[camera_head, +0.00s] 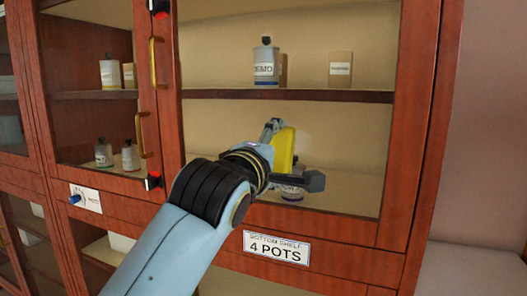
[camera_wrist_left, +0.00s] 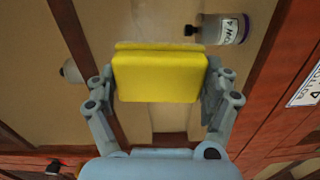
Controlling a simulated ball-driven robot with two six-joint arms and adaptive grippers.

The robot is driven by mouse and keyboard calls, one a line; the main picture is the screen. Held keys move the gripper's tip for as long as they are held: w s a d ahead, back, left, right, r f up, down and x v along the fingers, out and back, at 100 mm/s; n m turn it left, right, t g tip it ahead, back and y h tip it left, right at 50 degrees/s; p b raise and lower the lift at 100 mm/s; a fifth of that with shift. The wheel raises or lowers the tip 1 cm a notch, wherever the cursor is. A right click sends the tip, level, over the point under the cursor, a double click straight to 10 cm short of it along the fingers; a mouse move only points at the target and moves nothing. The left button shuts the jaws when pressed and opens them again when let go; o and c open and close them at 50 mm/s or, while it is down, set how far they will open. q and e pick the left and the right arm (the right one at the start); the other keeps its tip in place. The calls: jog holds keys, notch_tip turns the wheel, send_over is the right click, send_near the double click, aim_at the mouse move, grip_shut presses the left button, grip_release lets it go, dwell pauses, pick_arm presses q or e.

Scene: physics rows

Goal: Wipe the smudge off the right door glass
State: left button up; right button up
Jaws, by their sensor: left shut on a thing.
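The right door glass (camera_head: 340,135) is framed in red-brown wood, with shelves behind it. My left gripper (camera_head: 288,152) is in front of the lower part of this pane, shut on a yellow sponge-like block (camera_head: 283,150). In the left wrist view the yellow block (camera_wrist_left: 160,75) sits between both fingers of the gripper (camera_wrist_left: 160,85). I cannot tell whether the block touches the glass. I cannot make out a clear smudge; the arm and gripper hide part of the lower pane. My right gripper is not in view.
Behind the right glass stand a labelled bottle (camera_head: 265,65) and a small box (camera_head: 340,70); another bottle shows in the left wrist view (camera_wrist_left: 225,29). Yellow handles (camera_head: 153,62) stick out between the doors. A "4 POTS" label (camera_head: 276,248) is below the pane.

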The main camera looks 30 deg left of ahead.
aim_at(295, 150)
pick_arm(q)
jog(key=shift+w+d, duration=0.15)
jog(key=shift+d, duration=0.5)
jog(key=shift+w+d, duration=0.15)
jog(key=shift+d, duration=0.45)
jog(key=shift+w+d+r, duration=0.1)
jog(key=shift+d, duration=0.85)
jog(key=shift+w+d+r, duration=0.1)
jog(key=shift+d, duration=0.8)
jog(key=shift+s+a+f+b, duration=0.15)
jog(key=shift+a+b, duration=0.05)
jog(key=shift+a, duration=0.6)
jog(key=shift+s+a+f+b, duration=0.1)
jog(key=shift+a+b, duration=0.05)
jog(key=shift+a, duration=0.65)
jog(key=shift+s+a, duration=0.2)
jog(key=shift+a, duration=0.2)
jog(key=shift+s+a+b, duration=0.2)
jog(key=shift+a+b, duration=0.1)
jog(key=shift+a, duration=0.85)
jog(key=shift+s+a+b, duration=0.2)
jog(key=shift+a+b, duration=0.1)
jog(key=shift+a, duration=0.8)
jog(key=v, duration=0.6)
